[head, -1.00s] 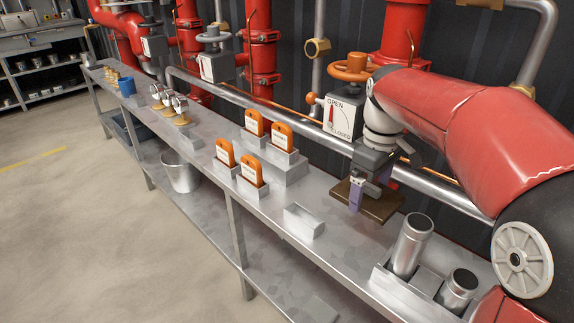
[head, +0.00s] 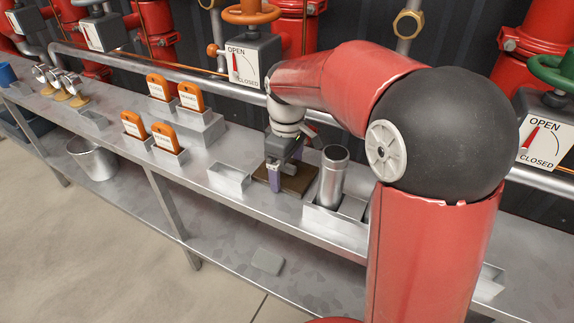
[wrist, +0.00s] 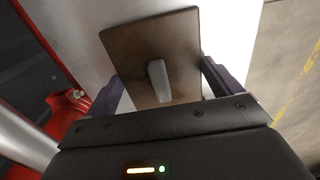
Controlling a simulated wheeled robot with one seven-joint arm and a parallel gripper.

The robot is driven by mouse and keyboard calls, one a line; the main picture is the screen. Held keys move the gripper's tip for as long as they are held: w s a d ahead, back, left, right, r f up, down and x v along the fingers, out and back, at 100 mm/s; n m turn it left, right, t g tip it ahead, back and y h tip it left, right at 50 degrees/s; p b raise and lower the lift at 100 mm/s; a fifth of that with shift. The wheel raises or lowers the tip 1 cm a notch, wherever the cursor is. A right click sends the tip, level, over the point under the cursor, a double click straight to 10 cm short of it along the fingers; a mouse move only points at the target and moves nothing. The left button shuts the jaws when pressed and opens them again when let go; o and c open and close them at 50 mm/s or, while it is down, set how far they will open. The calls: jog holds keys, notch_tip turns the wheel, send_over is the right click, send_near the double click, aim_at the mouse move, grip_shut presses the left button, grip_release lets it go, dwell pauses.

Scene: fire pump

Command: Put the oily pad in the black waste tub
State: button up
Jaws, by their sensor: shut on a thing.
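I cannot tell whether the pad touches the bench. A dark tub (head: 14,132) sits on the lower shelf at the far left, partly cut off. I cannot tell if it is the black waste tub.
A small open metal tray (head: 229,179) is left of the pad. A holder with an upright metal cylinder (head: 332,176) stands close on its right. Orange tags (head: 165,137) stand in blocks further left. Pipes and valves line the back.

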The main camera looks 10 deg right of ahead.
jog(key=o, duration=0.7)
